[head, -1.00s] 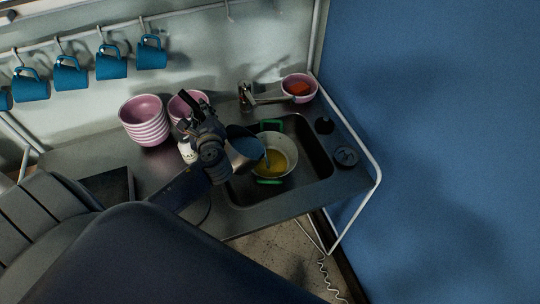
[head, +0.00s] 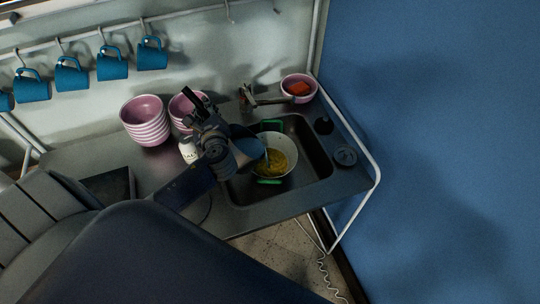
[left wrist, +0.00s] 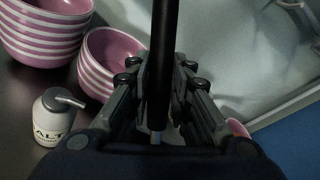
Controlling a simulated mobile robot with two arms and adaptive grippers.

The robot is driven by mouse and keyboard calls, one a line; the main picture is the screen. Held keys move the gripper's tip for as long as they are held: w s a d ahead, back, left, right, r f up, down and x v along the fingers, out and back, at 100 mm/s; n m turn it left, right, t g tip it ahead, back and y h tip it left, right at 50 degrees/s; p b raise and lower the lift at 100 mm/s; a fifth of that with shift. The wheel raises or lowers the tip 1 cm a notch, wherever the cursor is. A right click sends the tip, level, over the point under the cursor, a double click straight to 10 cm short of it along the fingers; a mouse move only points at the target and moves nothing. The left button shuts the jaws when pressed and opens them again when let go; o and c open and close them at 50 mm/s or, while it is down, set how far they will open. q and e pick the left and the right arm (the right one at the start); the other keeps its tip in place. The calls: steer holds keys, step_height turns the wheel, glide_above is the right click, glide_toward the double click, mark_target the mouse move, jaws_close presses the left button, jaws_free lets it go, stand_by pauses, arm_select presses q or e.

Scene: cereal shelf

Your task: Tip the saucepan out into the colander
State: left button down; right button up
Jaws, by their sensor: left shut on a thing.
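The saucepan (head: 243,147) is blue-grey and steeply tilted, its lip over the colander's left side. A thin pale stream shows at its lip. The colander (head: 288,146) is pale with green handles and sits in the sink. A yellow, textured mass (head: 279,163) lies in it. My left gripper (head: 204,122) is shut on the saucepan's black handle, which stands upright between the fingers in the left wrist view (left wrist: 161,60). The pan's inside is hidden. My right gripper is not in view.
The sink (head: 318,165) has free room right of the colander. A tap (head: 250,97) stands behind it. Stacked pink bowls (head: 146,128), another bowl and a white bottle (head: 187,150) are close to my left gripper. A pink bowl with something red (head: 299,88) stands at the back right.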

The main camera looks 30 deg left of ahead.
arm_select(q)
steer(key=shift+w+d+r, duration=0.2)
steer(key=shift+w+r, duration=0.15)
steer(key=shift+r, duration=0.1)
stand_by(0.3)
steer(key=shift+w+d+r+m+g+y+p, duration=0.2)
steer(key=shift+w+d+m+g+y+p, duration=0.15)
steer(key=shift+w+d+m, duration=0.55)
stand_by(1.5)
steer(key=shift+w+d+m+g, duration=0.15)
steer(key=shift+w+d+m, duration=0.2)
steer(key=shift+w, duration=0.25)
steer(key=shift+w+d+m+g, duration=0.1)
steer(key=shift+w+d+m, duration=0.15)
steer(key=shift+w+d, duration=0.25)
stand_by(0.9)
steer(key=shift+w+d+r+m+g+y, duration=0.2)
steer(key=shift+w+d+r+m, duration=0.15)
steer(key=shift+w, duration=0.3)
steer(key=shift+w+d+r+m+g+y, duration=0.1)
steer(key=shift+w+d+r+m+y, duration=0.1)
steer(key=shift+w+d+m, duration=0.3)
stand_by(0.7)
steer(key=shift+w, duration=0.25)
steer(key=shift+w+d+f, duration=0.2)
steer(key=shift+w+d, duration=0.3)
steer(key=shift+w, duration=0.05)
